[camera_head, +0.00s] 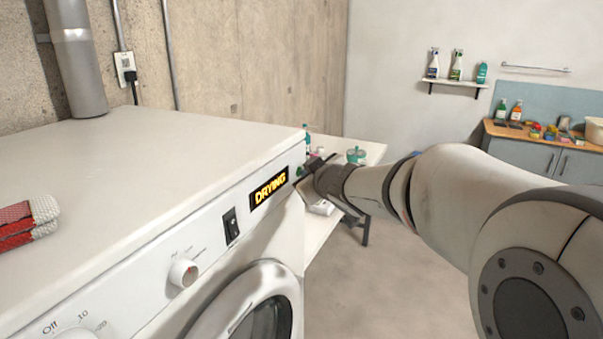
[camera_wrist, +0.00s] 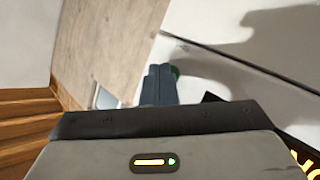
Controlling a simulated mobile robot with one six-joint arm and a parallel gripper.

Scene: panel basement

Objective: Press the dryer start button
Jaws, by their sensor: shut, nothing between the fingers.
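The dryer (camera_head: 130,175) is white, with a control panel along its front. Its display (camera_head: 269,188) is lit and reads "DRYING" in yellow letters. A green start button (camera_head: 299,171) shows only in part at the right end of the panel, beside my gripper (camera_head: 304,181). In the wrist view my gripper (camera_wrist: 158,72) is shut and empty, its dark fingers together and pointing at the panel. A sliver of the green button (camera_wrist: 175,71) shows just behind the fingertips, and the fingers hide the rest. I cannot tell whether they touch it.
A black rocker switch (camera_head: 231,225) and a white knob (camera_head: 183,271) sit left of the display. A red and grey cloth (camera_head: 27,222) lies on the dryer top. A white table (camera_head: 318,232) with bottles stands beyond the dryer. The floor (camera_head: 395,290) below my arm is clear.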

